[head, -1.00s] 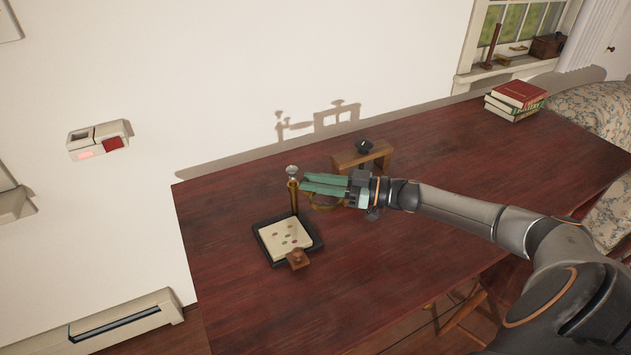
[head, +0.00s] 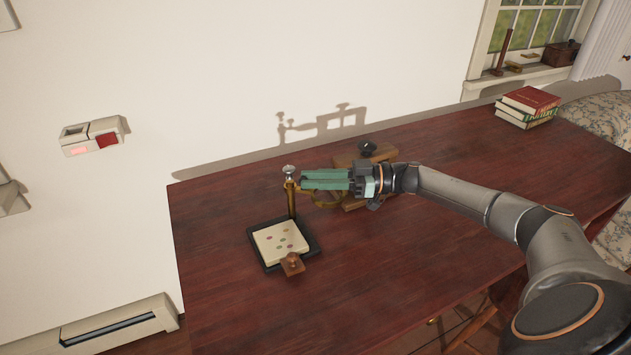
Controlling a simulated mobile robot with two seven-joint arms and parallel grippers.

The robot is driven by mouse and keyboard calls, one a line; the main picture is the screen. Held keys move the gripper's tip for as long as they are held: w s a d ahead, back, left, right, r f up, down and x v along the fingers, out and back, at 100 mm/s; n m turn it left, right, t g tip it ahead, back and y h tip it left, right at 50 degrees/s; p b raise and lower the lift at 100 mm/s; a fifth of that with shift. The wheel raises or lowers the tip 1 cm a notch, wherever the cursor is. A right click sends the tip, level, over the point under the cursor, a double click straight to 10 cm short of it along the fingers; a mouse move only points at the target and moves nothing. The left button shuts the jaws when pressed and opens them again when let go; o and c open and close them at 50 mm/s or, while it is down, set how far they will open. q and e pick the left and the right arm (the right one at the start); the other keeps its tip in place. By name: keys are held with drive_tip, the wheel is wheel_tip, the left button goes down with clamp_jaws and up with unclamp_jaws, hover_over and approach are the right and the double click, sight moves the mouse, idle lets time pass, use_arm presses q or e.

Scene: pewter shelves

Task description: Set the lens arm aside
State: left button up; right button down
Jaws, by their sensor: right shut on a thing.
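A brass post (head: 292,203) with a silver knob on top stands upright at the back edge of a small black tray (head: 311,240). The lens arm, with a brass ring (head: 329,200), shows just below and behind my right gripper's green fingers. My right gripper (head: 305,180) comes in from the right, its fingertips close beside the top of the post. It is shut on the lens arm; the fingers hide the grip and most of the arm. In the tray lies a pale card (head: 270,248) with several coloured dots. My left gripper is out of view.
A wooden stand (head: 345,161) with a black knob is partly hidden behind my right gripper. A small wooden block (head: 291,264) sits at the tray's front edge. Books (head: 527,106) are stacked at the back right. The red-brown table (head: 390,275) is clear in front.

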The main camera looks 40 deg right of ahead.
drive_tip(key=c, duration=0.7)
unclamp_jaws()
drive_tip(key=shift+a, duration=0.15)
drive_tip(key=v, duration=1.2)
drive_tip(key=shift+s+d+b, duration=0.15)
drive_tip(key=shift+d+b, duration=0.1)
drive_tip(key=shift+b, duration=0.1)
drive_tip(key=shift+c, duration=0.3)
